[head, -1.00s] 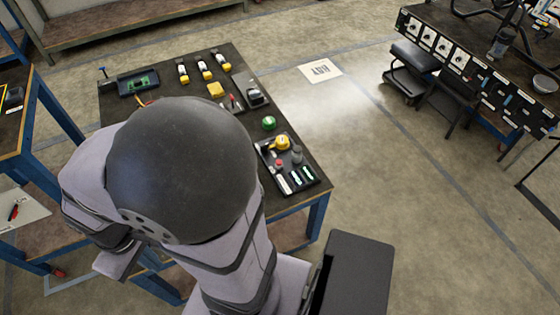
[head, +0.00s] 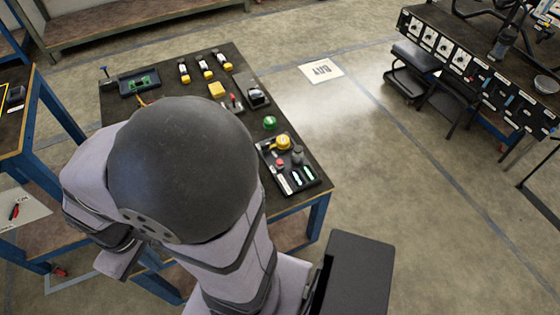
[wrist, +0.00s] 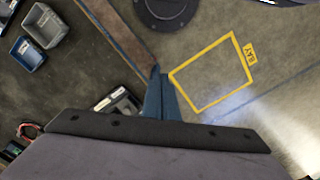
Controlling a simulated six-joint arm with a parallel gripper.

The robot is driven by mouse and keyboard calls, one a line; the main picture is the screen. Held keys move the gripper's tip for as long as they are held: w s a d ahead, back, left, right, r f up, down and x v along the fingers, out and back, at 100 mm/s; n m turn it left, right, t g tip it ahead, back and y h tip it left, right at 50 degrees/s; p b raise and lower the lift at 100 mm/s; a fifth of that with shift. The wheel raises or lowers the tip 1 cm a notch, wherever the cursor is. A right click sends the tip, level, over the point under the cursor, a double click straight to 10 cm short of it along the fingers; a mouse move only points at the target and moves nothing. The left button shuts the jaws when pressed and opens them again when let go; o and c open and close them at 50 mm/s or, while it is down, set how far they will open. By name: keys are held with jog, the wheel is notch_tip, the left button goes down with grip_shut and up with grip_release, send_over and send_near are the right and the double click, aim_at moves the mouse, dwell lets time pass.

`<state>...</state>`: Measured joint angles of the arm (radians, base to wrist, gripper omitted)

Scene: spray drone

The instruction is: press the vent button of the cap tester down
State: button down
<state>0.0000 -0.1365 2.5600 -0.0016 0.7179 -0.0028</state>
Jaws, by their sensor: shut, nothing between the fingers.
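In the head view a dark panel (head: 261,152) lies at the near right corner of the workbench. It carries a yellow round cap (head: 284,142), a small red button (head: 280,162), a grey knob (head: 297,157) and several pale upright-looking strips (head: 297,176). It looks like the cap tester, and the red button may be the vent button; it is too small to be sure. My fingertips are in neither view. My own arm hides much of the bench's near left in the head view.
The workbench (head: 308,172) also holds a green round thing (head: 270,123), a dark tray (head: 139,82), several yellow-and-white bottles (head: 205,67) and a grey device (head: 258,95).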

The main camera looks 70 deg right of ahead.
jog(key=s+d+f+m+b, duration=0.25)
jog(key=d+f+m, duration=0.2)
jog(key=d, duration=0.55)
jog(key=s+d+f+m+g+b, duration=0.1)
jog(key=s+d+f+m+b, duration=0.2)
jog(key=d+f, duration=0.5)
jog(key=s+d+f+m+b, duration=0.1)
jog(key=d+f+m+b, duration=0.3)
jog(key=d, duration=0.7)
jog(key=d+r+m, duration=0.3)
jog(key=d+m, duration=0.2)
jog(key=d, duration=0.1)
jog(key=s+d+r+m+g+h+b, duration=0.1)
jog(key=d+r+m, duration=0.2)
jog(key=d+m, duration=0.2)
jog(key=s+d+r+m+h, duration=0.1)
jog(key=d+r+m, duration=0.2)
jog(key=d+m, duration=0.2)
jog(key=shift+d+r, duration=0.35)
jog(key=shift+d, duration=1.45)
jog(key=shift+m, duration=0.25)
